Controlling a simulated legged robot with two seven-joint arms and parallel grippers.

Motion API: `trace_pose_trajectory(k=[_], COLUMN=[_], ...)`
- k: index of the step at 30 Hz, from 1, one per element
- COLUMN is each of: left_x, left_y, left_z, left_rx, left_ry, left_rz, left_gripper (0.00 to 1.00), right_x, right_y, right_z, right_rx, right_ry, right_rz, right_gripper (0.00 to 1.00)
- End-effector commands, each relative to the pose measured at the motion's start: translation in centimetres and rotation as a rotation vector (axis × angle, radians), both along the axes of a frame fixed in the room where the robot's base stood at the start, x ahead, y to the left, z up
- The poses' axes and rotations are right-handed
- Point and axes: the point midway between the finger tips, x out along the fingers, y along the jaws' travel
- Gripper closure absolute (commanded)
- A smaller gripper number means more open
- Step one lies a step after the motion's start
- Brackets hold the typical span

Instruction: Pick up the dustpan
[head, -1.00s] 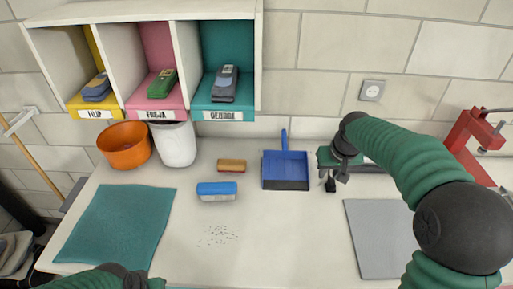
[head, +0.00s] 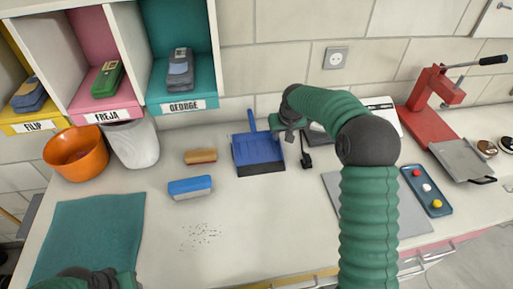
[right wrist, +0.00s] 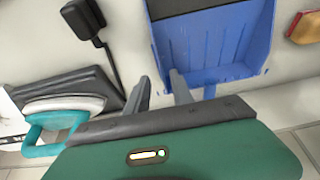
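The blue dustpan (head: 258,150) lies on the white worktop, its handle (head: 251,121) pointing to the wall and its dark lip to the front. My right gripper (head: 289,134) is just right of the handle, beside the pan's back corner. In the right wrist view the pan (right wrist: 213,42) fills the top, and the gripper (right wrist: 161,92) shows two parted fingers with nothing between them. One finger overlaps the pan's edge; whether it touches cannot be told. The handle is mostly hidden behind my gripper there. My left gripper (head: 95,279) shows only partly at the bottom left, fingers unclear.
A wooden block (head: 201,156), a blue-and-white brush (head: 190,187) and dark crumbs (head: 201,236) lie left of the pan. A black plug (head: 306,161) lies close to its right. A grey mat (head: 405,215) and red press (head: 432,105) are farther right. A teal cloth (head: 85,235) lies left.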

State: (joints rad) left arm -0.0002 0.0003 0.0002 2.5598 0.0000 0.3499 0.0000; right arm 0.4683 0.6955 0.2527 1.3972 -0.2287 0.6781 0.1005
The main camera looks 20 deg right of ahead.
Motion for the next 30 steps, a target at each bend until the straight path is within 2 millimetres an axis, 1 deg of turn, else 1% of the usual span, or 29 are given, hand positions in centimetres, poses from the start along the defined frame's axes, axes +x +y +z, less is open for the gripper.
trace_pose_trajectory(k=[6,9,15,16,22,30], left_x=[0.0,0.0,0.0,0.0,0.0,0.0], left_y=[0.0,0.0,0.0,0.0,0.0,0.0], left_z=[0.2,0.2,0.2,0.2,0.2,0.2], left_rx=[0.000,0.000,0.000,0.000,0.000,0.000], left_ry=[0.000,0.000,0.000,0.000,0.000,0.000], left_rz=[0.001,0.001,0.000,0.000,0.000,0.000], left_gripper=[0.64,0.64,0.64,0.64,0.64,0.64], right_x=[1.2,1.6,1.6,1.6,1.6,1.6], right_y=[-0.1,-0.2,-0.2,-0.2,-0.2,-0.2], right_z=[-3.8,-4.6,-4.7,-4.7,-4.8,-4.8], right_rx=[0.003,0.003,0.002,0.002,0.002,0.003], right_ry=[0.003,0.002,0.003,0.003,0.004,0.004], right_rz=[0.000,0.001,0.000,0.000,0.000,0.002], right_gripper=[0.72,0.72,0.72,0.74,1.00,1.00])
